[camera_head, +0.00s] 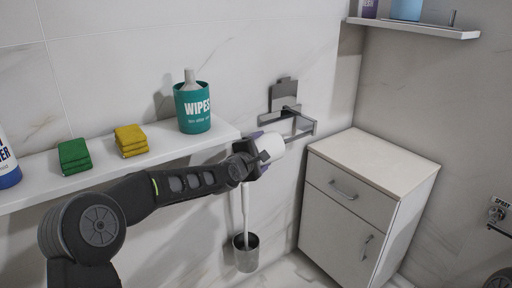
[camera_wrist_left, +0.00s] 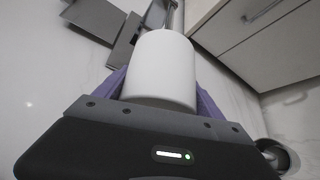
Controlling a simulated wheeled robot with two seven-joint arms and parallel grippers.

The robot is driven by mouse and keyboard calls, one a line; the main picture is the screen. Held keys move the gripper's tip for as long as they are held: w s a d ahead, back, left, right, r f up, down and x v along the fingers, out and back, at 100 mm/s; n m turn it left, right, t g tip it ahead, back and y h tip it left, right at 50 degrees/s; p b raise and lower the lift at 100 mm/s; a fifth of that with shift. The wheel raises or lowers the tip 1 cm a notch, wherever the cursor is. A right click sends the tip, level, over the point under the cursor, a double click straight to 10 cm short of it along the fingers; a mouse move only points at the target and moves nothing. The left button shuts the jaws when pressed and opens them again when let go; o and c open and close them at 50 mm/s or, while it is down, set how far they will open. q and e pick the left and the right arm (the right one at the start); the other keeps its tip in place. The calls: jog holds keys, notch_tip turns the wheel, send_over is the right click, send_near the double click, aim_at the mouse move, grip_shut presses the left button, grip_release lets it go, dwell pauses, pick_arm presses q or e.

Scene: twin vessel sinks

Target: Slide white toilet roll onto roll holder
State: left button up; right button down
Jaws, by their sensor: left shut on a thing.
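The white toilet roll (camera_head: 270,146) is held by my left gripper (camera_head: 262,150) at the wall, just past the shelf's right end. In the left wrist view the roll (camera_wrist_left: 161,72) sits between the purple fingers of the gripper (camera_wrist_left: 160,95). The grey metal roll holder (camera_head: 296,122) is fixed to the wall, with a back plate and a bar. In the left wrist view the holder's bar (camera_wrist_left: 171,16) meets the far end of the roll. I cannot tell how far the bar is inside the roll. My right gripper is not in view.
A white shelf (camera_head: 215,137) on the left holds a teal wipes tub (camera_head: 192,108), yellow sponges (camera_head: 131,141) and green sponges (camera_head: 74,156). A toilet brush in a metal cup (camera_head: 246,252) is below the gripper. A white cabinet (camera_head: 345,212) stands to the right.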

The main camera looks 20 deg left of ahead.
pick_arm(q)
jog(key=shift+w+d+p, duration=1.05)
jog(key=shift+w+d, duration=0.15)
jog(key=shift+w, duration=0.3)
jog(key=o, duration=1.4)
jog(key=v, duration=0.7)
jog(key=shift+s, duration=0.4)
